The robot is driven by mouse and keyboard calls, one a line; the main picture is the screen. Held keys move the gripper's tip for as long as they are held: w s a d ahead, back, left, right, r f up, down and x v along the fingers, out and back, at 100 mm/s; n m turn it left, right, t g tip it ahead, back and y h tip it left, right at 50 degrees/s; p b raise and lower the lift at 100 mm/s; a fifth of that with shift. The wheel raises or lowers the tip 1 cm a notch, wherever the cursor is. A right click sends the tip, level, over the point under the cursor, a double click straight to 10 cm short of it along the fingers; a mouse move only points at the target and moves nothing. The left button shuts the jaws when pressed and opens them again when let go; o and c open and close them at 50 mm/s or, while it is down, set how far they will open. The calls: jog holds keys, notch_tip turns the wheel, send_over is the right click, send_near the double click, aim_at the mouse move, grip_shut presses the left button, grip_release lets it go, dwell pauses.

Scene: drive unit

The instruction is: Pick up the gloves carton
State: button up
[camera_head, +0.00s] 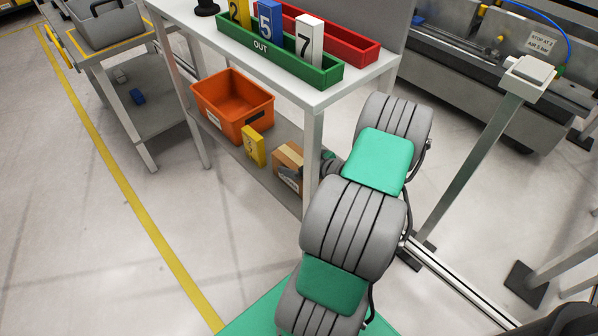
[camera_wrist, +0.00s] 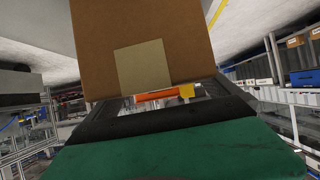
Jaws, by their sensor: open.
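The gloves carton (camera_head: 289,153) is a brown cardboard box on the lower shelf of the workbench, beside a front leg. Dark lettering on its near side is partly covered. My gripper (camera_head: 300,172) is at the carton's right side, largely hidden by the bench leg and my arm. In the wrist view, the carton (camera_wrist: 140,30) fills the top middle, very close, with a pale square label on its face. The dark and green parts of my gripper (camera_wrist: 158,115) lie below it. My gripper is open; whether it touches the carton cannot be told.
An orange bin (camera_head: 213,110) and a yellow numbered block (camera_head: 253,146) stand left of the carton on the shelf (camera_head: 190,128). The bench leg (camera_head: 312,160) is close to my arm. Green (camera_head: 230,48) and red (camera_head: 365,50) trays are on top. Floor at left is clear.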

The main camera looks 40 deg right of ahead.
jog(key=c, duration=2)
jog(key=shift+r, duration=0.15)
